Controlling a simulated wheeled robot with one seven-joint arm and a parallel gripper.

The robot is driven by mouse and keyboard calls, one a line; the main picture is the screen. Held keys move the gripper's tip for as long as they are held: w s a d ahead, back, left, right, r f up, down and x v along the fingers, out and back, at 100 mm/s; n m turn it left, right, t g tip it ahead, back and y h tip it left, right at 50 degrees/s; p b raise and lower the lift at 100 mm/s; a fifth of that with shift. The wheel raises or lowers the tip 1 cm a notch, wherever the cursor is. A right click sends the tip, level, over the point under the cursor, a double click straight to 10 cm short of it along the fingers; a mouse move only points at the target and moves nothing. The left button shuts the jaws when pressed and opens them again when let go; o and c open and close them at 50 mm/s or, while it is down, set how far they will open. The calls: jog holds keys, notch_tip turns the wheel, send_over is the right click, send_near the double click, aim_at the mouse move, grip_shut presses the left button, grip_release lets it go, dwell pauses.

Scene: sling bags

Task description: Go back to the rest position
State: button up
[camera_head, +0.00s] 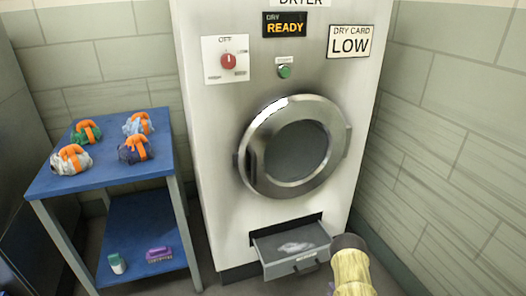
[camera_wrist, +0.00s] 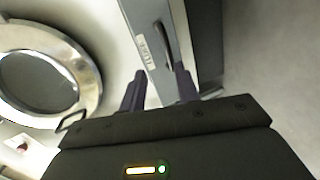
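My gripper (camera_wrist: 160,73) shows at the bottom of the wrist view, with its two dark fingers apart and nothing held between them. Just beyond the fingertips is the grey front of a drawer (camera_wrist: 146,20) with a dark handle (camera_wrist: 163,42); I cannot tell whether a finger touches it. In the head view the lint drawer (camera_head: 291,265) is pulled out at the dryer's base, with pale fluff (camera_head: 293,247) in it. A yellowish part of my arm stands beside the drawer's right end; the fingers are not visible there.
The dryer (camera_head: 220,150) has a closed round door (camera_head: 297,147). A blue table (camera_head: 105,178) at left holds several bundled bags; a purple brush (camera_head: 158,254) and a white-green bottle (camera_head: 117,263) are on its lower shelf. A tiled wall (camera_head: 450,150) closes the right side.

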jog(key=w+r+m+g+h, duration=0.25)
jog(key=w+r+m, duration=0.25)
jog(key=w+r, duration=0.3)
notch_tip(320, 180, up, 10)
jog(key=s+a+m+g+h, duration=0.1)
jog(key=s+m+g+h, duration=0.15)
jog(key=m, duration=0.35)
jog(key=s+a+r+m+g+y, duration=0.1)
jog(key=s+a+r+m+g, duration=0.3)
jog(key=s+r, duration=0.55)
jog(key=s+a+r+m+g, duration=0.3)
jog(key=s+a+r+m, duration=0.3)
jog(key=s, duration=0.7)
notch_tip(320, 180, up, 33)
jog(key=p, duration=3.3)
jog(key=shift+w+r+n, duration=0.15)
jog(key=shift+n, duration=0.25)
jog(key=shift+a, duration=0.1)
